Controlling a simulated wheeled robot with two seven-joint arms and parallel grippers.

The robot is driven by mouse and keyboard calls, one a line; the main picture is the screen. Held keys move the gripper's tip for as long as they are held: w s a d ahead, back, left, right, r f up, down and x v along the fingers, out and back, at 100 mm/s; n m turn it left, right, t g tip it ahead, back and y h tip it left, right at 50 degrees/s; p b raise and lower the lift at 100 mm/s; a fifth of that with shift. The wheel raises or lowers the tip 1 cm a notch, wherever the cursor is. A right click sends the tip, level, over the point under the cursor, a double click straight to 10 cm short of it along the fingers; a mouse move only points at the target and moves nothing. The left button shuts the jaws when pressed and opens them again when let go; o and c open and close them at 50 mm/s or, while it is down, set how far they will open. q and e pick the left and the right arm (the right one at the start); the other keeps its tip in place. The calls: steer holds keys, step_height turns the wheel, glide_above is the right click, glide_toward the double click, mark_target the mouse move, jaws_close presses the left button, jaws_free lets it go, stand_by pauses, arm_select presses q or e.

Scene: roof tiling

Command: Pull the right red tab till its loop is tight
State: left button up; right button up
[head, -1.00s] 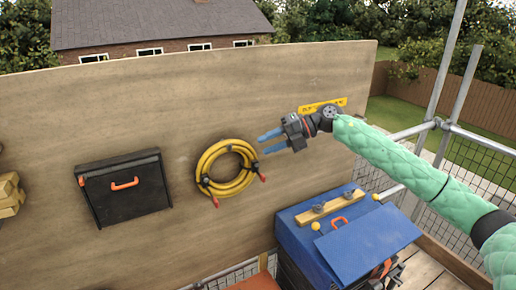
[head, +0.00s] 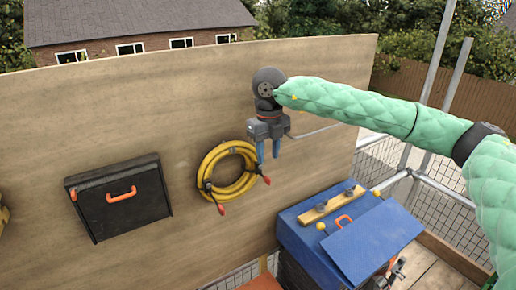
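A yellow hose coil (head: 211,160) hangs on the plywood board, bound by dark loops with red tabs. The right red tab (head: 267,180) hangs at the coil's lower right. The left red tab (head: 221,209) hangs at its bottom. My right gripper (head: 268,158) points down beside the coil's right edge, its two blue fingers apart with nothing seen between them. The fingertips are just above the right tab in the picture; I cannot tell whether they touch the coil or its loop. My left gripper is not in view.
A black case (head: 120,205) with an orange handle hangs on the left. A blue box (head: 360,245) with a wooden strip (head: 332,203) stands below right. Mesh and rail (head: 452,190) border the right side.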

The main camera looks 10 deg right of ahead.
mark_target(267, 177)
steer(key=shift+w+a+f, duration=0.25)
steer(key=shift+w+a, duration=0.1)
steer(key=shift+w, duration=0.05)
steer(key=shift+s+d+f, duration=0.35)
steer(key=shift+f, duration=0.15)
steer(key=shift+s+d+f, duration=0.3)
steer(key=shift+f, duration=0.2)
steer(key=f, duration=0.3)
steer(key=w+a+f, duration=0.1)
steer(key=shift+f, duration=0.2)
steer(key=shift+s+d+f, duration=0.35)
steer(key=shift+w+a, duration=0.15)
